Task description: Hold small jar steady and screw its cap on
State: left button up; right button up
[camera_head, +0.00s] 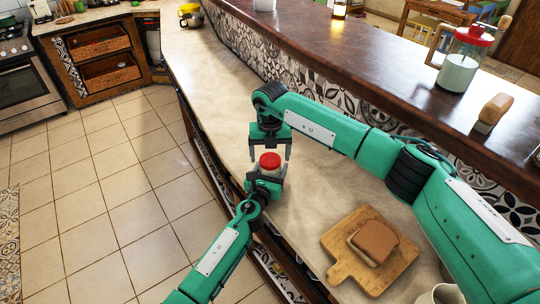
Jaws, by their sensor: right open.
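The small jar (269,172) stands upright with a red cap (270,160) on its top. How tightly the cap sits on it cannot be told. My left gripper (266,178) comes from below and is closed around the jar's body, hiding most of it. My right gripper (270,150) is above the jar, pointing down. Its fingers are open and spread wider than the cap, one to each side, apart from it.
The beige counter (215,85) is clear behind the grippers. A cutting board (343,268) with bread (376,241) lies in front.

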notch_tip(320, 180, up, 11)
dwell(0.3)
pick_arm(q)
jog(key=o, duration=2)
jog(key=shift+c, duration=0.2)
jog(key=shift+s, duration=0.1)
jog(key=shift+s+a, duration=0.15)
jog(key=shift+s, duration=0.2)
jog(key=v, duration=1.3)
pick_arm(e)
jog(key=shift+r, duration=0.3)
pick_arm(q)
jog(key=shift+w+p, duration=0.1)
jog(key=shift+p, duration=0.2)
